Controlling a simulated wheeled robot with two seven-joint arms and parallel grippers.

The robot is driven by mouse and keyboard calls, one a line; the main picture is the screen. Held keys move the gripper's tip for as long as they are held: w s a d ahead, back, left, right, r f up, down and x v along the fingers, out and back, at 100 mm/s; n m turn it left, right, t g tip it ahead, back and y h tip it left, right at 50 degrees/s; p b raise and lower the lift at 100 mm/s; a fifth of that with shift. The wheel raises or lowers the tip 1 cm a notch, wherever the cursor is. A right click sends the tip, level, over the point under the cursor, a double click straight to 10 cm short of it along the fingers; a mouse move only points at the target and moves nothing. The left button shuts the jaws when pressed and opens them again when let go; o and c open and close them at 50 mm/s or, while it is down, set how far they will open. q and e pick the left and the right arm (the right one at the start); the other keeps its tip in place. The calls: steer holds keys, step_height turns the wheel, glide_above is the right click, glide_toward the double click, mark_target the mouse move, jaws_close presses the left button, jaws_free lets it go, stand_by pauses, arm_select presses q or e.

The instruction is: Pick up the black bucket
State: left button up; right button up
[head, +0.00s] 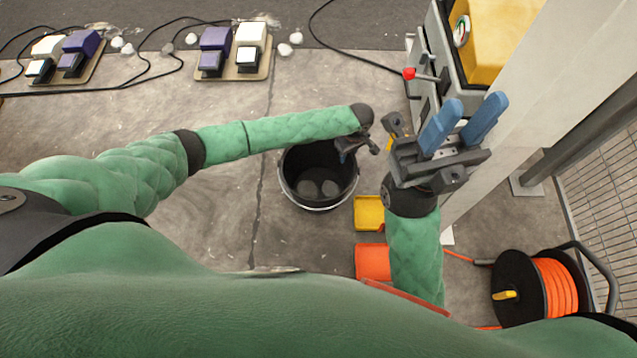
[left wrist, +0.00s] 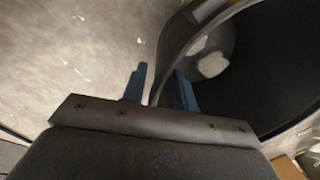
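The black bucket (head: 317,203) stands upright on the concrete floor in the head view, with pale lumps at its bottom. It fills the right of the left wrist view (left wrist: 262,60). My left gripper (head: 357,147) is at the bucket's upper right rim. In the left wrist view its two blue fingers (left wrist: 160,82) straddle the bucket wall, one outside and one inside. The gap between them is narrow, and I cannot tell whether they press on the wall. My right gripper (head: 476,101) is open and empty, raised to the right of the bucket.
A yellow tray (head: 369,213) and an orange container (head: 373,262) lie right of the bucket. An orange cable reel (head: 543,287) is at the lower right. A machine (head: 465,60) and a pale pillar (head: 540,95) stand at right. Pedals (head: 232,51) and cables lie behind. Floor left of the bucket is clear.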

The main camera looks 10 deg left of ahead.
arm_select(q)
jaws_close()
stand_by(1.4)
